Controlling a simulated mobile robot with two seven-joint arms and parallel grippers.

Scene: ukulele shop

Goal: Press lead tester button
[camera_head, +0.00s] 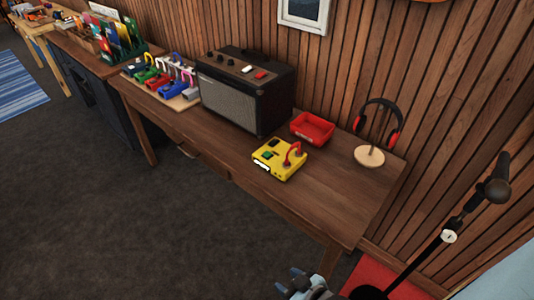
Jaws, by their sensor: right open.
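The lead tester appears to be the yellow box (290,171) on the wooden table, in front of the red tray and right of the amplifier. A green button (270,154) shows on its top, with a red curved lead arching over its right side and a white label on its front left. My right gripper (288,279) is at the bottom edge of the view, open and empty. It is well below the tester in the picture, in front of the table and apart from it. My left gripper is not in view.
A black amplifier (232,104) stands behind left of the tester. A red tray (312,128) and a headphone stand (369,156) are to the right. A board of coloured pedals (180,101) lies farther left. A microphone stand (448,237) rises at right. The table's front right is clear.

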